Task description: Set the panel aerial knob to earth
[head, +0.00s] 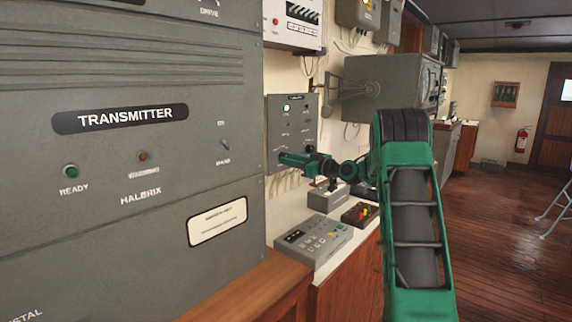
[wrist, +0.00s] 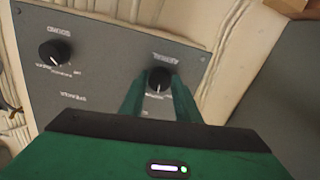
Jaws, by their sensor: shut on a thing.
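The grey panel (head: 292,112) hangs on the wall right of the transmitter cabinet. It fills much of the wrist view (wrist: 105,75), with its lettering upside down. The aerial knob (wrist: 159,78) is black and round, with a white pointer line toward the bottom of the wrist picture. My gripper (wrist: 158,84) is shut on this knob, one green finger on each side. In the head view my gripper (head: 281,159) meets the lower part of the panel and hides the knob. The small lettering around the knob is too blurred to read.
A second black knob (wrist: 54,52) is on the same panel. The big transmitter cabinet (head: 130,150) stands close on the left. Below are a grey keypad box (head: 313,240) and a dark box with coloured knobs (head: 360,213). The wooden floor (head: 490,210) is open at right.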

